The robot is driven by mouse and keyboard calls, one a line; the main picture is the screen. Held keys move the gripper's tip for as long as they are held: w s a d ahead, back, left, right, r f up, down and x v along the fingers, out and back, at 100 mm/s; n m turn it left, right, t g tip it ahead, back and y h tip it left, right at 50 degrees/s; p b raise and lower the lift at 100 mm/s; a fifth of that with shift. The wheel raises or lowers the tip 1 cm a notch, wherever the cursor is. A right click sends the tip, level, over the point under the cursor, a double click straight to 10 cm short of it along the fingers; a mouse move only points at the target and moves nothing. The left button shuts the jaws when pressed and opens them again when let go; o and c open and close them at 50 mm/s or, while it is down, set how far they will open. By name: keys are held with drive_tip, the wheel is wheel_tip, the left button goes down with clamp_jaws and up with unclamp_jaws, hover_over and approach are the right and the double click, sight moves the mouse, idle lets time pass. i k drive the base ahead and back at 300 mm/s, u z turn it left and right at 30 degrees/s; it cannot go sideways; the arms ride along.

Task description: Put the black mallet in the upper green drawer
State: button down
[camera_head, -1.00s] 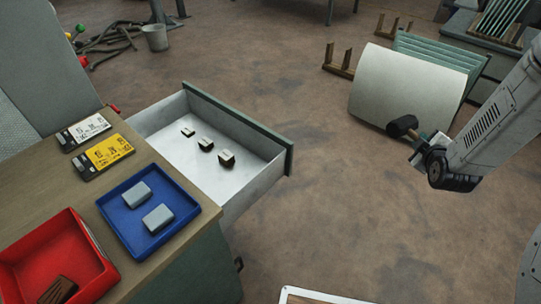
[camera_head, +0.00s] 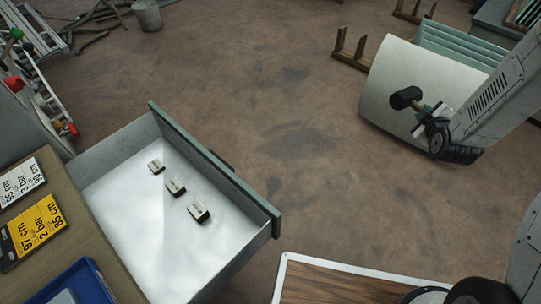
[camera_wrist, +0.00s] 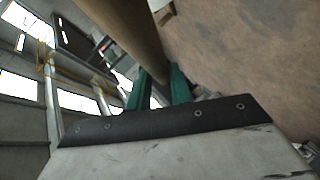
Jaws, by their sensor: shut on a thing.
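The black mallet (camera_head: 405,98) is held at the end of my arm, at the right of the head view, with its dark head pointing left. My gripper (camera_head: 428,111) is shut on it. In the wrist view a brown, blurred shaft (camera_wrist: 128,30) runs up between the green fingers (camera_wrist: 157,90). The upper green drawer (camera_head: 160,220) stands pulled open at the lower left, with a white inside and a green front (camera_head: 215,170).
A yellow card (camera_head: 35,230) and a white card (camera_head: 22,182) lie on the wooden cabinet top. A blue tray (camera_head: 85,283) is at its front edge. Open brown floor lies between drawer and arm. A white curved panel (camera_head: 385,75) stands behind the gripper.

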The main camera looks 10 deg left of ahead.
sight(147, 231)
drive_tip(key=i, duration=2.9)
drive_tip(key=u, duration=2.1)
drive_tip(key=i, duration=0.85)
drive_tip(key=u, duration=1.85)
